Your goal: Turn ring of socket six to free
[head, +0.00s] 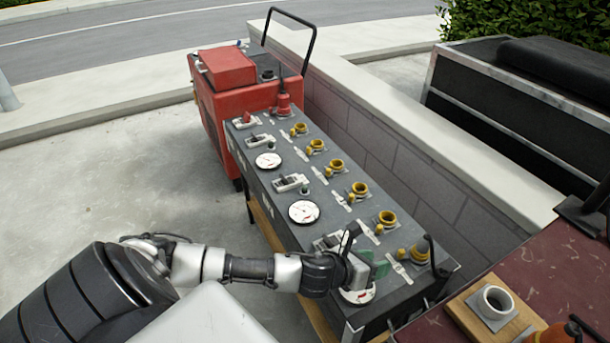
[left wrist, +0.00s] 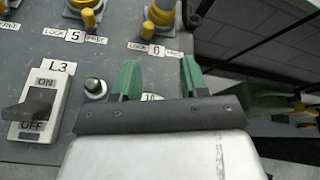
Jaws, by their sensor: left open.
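The yellow ring of socket six (left wrist: 161,14) shows at the top of the left wrist view, above the LOCK 6 FREE label (left wrist: 153,49). Its small yellow knob (left wrist: 147,30) sits at the lower left, on the LOCK side. In the head view socket six (head: 420,253) is the nearest of the yellow sockets, partly hidden by a dark upright part. My left gripper (left wrist: 158,78) is open and empty, its green fingers apart just below the label. In the head view my left gripper (head: 373,264) is to the left of socket six. My right gripper is not seen.
The grey panel (head: 335,215) carries several sockets, switches and round gauges. Switch L3 (left wrist: 38,108) lies left of my gripper in the left wrist view. A red machine (head: 240,95) stands at the far end. A dark red table (head: 500,275) is at the right.

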